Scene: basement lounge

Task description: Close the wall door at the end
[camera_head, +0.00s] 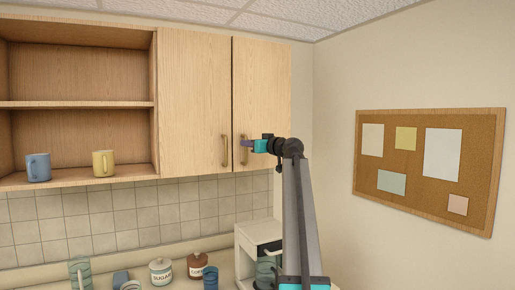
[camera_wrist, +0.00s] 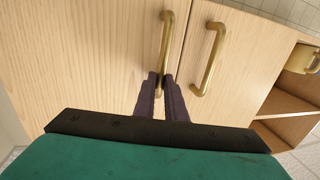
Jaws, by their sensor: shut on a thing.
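The end wall door (camera_head: 265,85) is the rightmost wooden door of the upper cabinet. It stands flush or nearly flush with the door beside it (camera_head: 193,95), with a thin dark line between them; I cannot tell whether a small gap is left. My gripper (camera_head: 247,143) is at the end door's brass handle (camera_head: 243,157). In the wrist view, my dark fingers (camera_wrist: 161,80) are closed around the lower part of that handle (camera_wrist: 167,40) as pictured. The neighbouring door's handle (camera_wrist: 209,60) is free, just to the right there.
An open shelf (camera_head: 80,103) at the left holds a blue mug (camera_head: 38,168) and a yellow mug (camera_head: 103,164). The counter below carries a sugar jar (camera_head: 160,272), other jars and cups, and a white appliance (camera_head: 255,236). A corkboard (camera_head: 480,150) hangs on the right wall.

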